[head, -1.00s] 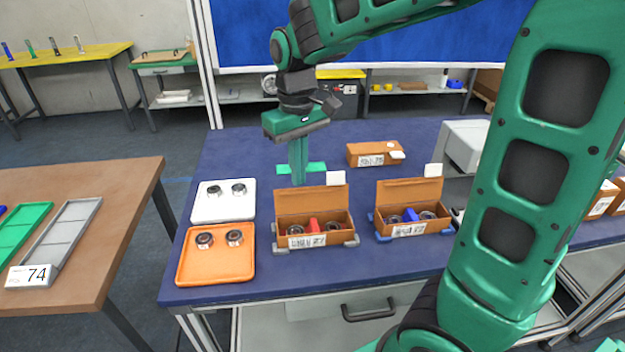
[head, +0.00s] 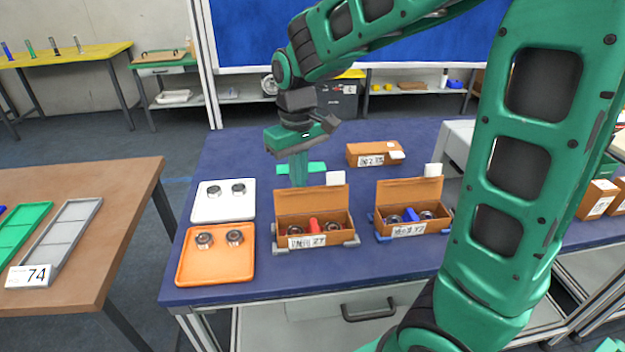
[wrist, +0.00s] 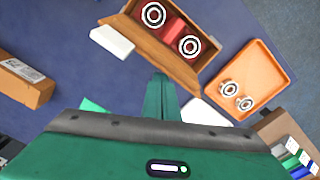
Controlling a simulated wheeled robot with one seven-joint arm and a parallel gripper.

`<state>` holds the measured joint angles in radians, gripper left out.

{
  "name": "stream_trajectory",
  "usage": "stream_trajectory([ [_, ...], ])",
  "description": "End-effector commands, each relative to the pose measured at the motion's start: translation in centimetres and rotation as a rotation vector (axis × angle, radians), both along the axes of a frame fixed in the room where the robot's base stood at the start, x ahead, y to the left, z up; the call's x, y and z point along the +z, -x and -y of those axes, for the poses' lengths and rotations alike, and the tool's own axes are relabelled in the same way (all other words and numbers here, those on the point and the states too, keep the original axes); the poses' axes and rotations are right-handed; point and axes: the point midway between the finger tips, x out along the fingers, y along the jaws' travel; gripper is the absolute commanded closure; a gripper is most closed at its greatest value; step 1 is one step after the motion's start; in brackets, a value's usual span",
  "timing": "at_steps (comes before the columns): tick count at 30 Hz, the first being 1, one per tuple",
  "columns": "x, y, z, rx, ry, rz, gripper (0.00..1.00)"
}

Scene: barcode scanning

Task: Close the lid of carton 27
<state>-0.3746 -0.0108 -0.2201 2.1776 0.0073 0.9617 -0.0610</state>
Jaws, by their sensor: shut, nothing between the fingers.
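Carton 27 (head: 292,242) is the left of two open brown cartons on the blue table, its label reading roughly 27. Its lid (head: 308,201) stands up along the back edge, with a white tab (head: 336,178) at its top right. Inside are a red piece (head: 313,224) and round metal parts. My gripper (head: 299,182) is shut and empty, pointing down just behind the raised lid. In the wrist view my gripper (wrist: 162,88) shows beside the carton's lid (wrist: 160,48). I cannot tell whether the fingers touch the lid.
A second open carton (head: 409,191) with a blue piece stands to the right. A closed carton (head: 374,148) lies behind. A white tray (head: 222,215) and an orange tray (head: 215,275), both holding round parts, are to the left. The table's back left is clear.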

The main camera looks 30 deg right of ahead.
Motion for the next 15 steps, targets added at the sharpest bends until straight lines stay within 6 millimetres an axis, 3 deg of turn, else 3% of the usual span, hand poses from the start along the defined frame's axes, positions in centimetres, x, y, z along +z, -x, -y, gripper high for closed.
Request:
stream_trajectory([
  [15,-0.1,2.4,-0.8,0.002,0.000,0.000,1.00],
])
